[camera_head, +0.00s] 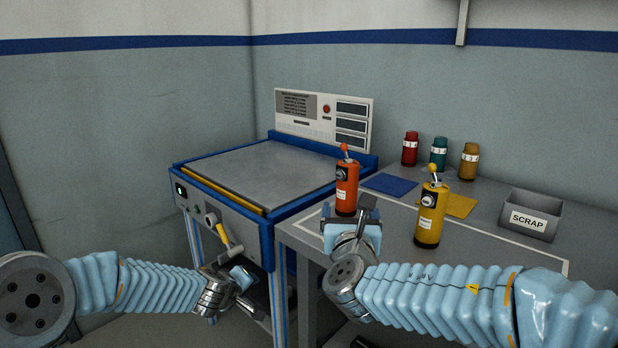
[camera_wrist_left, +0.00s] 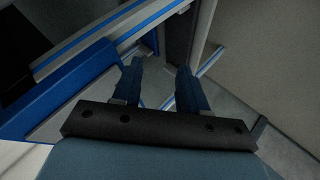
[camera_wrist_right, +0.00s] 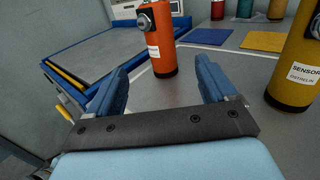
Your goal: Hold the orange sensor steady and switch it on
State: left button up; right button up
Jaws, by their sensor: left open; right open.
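The orange sensor (camera_head: 346,190) stands upright on the grey table, with a round dark dial on its side and a lever with a red knob on top. In the right wrist view the orange sensor (camera_wrist_right: 160,45) stands beyond my right gripper's fingertips, between their lines; its top is cut off. My right gripper (camera_head: 352,212) is open and empty, low in front of the sensor, its fingers pointing toward it. My left gripper (camera_head: 245,278) is open and empty, lower left, away from the sensor by the test bench; its fingers (camera_wrist_left: 160,75) show apart in the left wrist view.
A yellow sensor (camera_head: 431,215) stands upright to the right. Blue (camera_head: 390,184) and yellow (camera_head: 460,206) mats lie behind. Red, teal and yellow canisters (camera_head: 439,153) and a grey SCRAP bin (camera_head: 530,214) are farther back. The blue-framed bench (camera_head: 250,170) with a control panel is left.

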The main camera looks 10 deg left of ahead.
aim_at(347, 190)
pick_arm(q)
notch_tip(347, 190, up, 18)
jog(key=w+n+t, duration=0.3)
pick_arm(e)
jog(key=shift+w, duration=0.2)
pick_arm(q)
jog(key=s+d+r+t+h, duration=0.1)
jog(key=d+r+h, duration=0.8)
jog(key=d+r, duration=0.6)
jog(key=shift+s+d+t+h, duration=0.15)
jog(key=shift+d+t+h, duration=0.15)
pick_arm(e)
jog(key=w, duration=1.3)
jog(key=shift+w+a, duration=0.2)
jog(key=shift+a, duration=0.05)
jog(key=c, duration=1.1)
pick_arm(q)
jog(key=shift+c, duration=0.3)
